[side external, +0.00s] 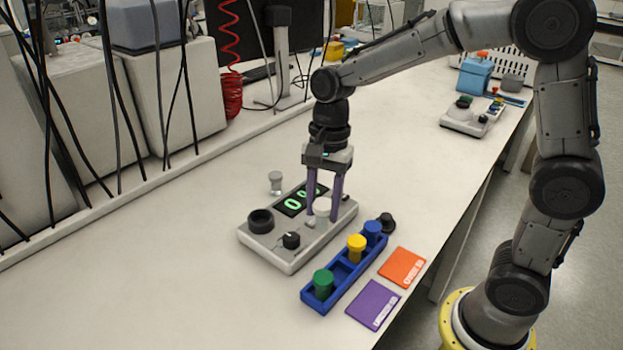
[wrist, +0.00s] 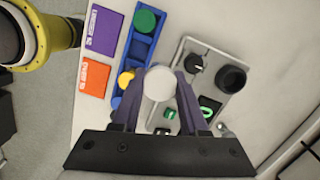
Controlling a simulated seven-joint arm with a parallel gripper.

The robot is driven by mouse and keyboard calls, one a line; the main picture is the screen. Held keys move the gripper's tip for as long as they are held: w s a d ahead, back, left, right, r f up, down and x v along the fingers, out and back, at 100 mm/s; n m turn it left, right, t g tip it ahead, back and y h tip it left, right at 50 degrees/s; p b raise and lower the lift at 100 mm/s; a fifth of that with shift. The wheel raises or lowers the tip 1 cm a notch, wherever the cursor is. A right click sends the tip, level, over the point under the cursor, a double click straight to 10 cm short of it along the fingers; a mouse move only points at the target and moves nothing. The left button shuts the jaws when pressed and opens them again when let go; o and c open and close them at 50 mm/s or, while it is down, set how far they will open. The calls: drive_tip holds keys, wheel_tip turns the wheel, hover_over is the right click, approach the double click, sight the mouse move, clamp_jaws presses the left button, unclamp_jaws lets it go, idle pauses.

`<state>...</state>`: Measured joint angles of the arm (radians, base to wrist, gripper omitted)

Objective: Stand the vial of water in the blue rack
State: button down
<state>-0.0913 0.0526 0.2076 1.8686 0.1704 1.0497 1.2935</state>
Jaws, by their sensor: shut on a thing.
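My gripper (side external: 324,212) points down over the grey device and is shut on a vial with a white cap (wrist: 159,83). In the side view the vial (side external: 322,204) is partly hidden by the purple fingers; I cannot tell whether it touches the device, and no label shows. The blue rack (side external: 336,285) stands in front of the device, towards the table edge. It holds a green-capped vial (side external: 323,282) at its near end, then an empty stretch, then yellow-capped (side external: 356,246) and blue-capped (side external: 374,230) vials. In the wrist view the rack (wrist: 139,52) lies just left of the held vial.
The grey device (side external: 285,255) has a black round socket (side external: 260,221), a knob (side external: 291,240) and a green display. A grey-capped vial (side external: 275,182) stands behind it. A black knob-like object (side external: 386,222) is beyond the rack. Orange (side external: 402,267) and purple (side external: 373,305) cards lie beside the rack.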

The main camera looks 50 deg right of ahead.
drive_tip(key=shift+s+f, duration=0.8)
drive_tip(key=shift+f, duration=0.5)
drive_tip(key=shift+s+f, duration=0.8)
drive_tip(key=shift+f, duration=0.45)
drive_tip(key=shift+s+f, duration=0.8)
drive_tip(key=shift+f, duration=0.5)
drive_tip(key=shift+f, duration=0.15)
drive_tip(key=shift+f, duration=1.3)
drive_tip(key=shift+f, duration=0.3)
unclamp_jaws()
wheel_tip(320, 180, up, 7)
